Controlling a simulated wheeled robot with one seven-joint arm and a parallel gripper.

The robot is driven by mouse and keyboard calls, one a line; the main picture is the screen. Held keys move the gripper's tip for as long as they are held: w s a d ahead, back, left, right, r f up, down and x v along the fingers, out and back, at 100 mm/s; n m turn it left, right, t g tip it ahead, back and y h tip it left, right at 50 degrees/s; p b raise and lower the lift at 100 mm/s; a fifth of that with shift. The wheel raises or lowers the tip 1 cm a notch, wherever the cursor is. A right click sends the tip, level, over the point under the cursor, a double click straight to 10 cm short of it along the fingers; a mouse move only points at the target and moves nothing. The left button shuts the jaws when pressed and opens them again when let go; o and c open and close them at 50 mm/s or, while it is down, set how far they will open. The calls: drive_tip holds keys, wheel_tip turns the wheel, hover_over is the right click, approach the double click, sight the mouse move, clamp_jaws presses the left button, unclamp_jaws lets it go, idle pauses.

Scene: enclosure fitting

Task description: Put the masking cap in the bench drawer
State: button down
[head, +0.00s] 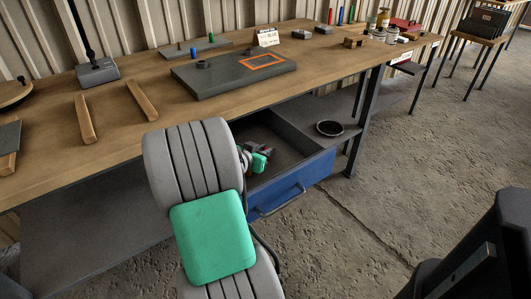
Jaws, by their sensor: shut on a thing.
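The bench drawer (318,172) is blue-fronted with a dark inside, and it is pulled open below the bench top. My gripper (264,150) is low over the left part of the drawer's opening, partly hidden behind my own arm. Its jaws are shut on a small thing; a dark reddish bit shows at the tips. I take it to be the masking cap, but it is too small and too covered to make out. I cannot tell whether it touches the drawer floor.
The wooden bench top (110,121) carries a dark grey plate (225,79) with an orange outline, wooden bars (85,119), and several bottles and small parts at the back. A black round dish (329,128) is on the lower shelf beside the drawer.

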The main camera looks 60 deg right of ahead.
drive_tip(key=shift+f, duration=0.15)
drive_tip(key=c, duration=1.3)
unclamp_jaws()
drive_tip(key=shift+r, duration=0.4)
drive_tip(key=p+v, duration=0.1)
drive_tip(key=v, duration=1.1)
drive_tip(key=shift+f+p, duration=0.15)
drive_tip(key=shift+p, duration=0.15)
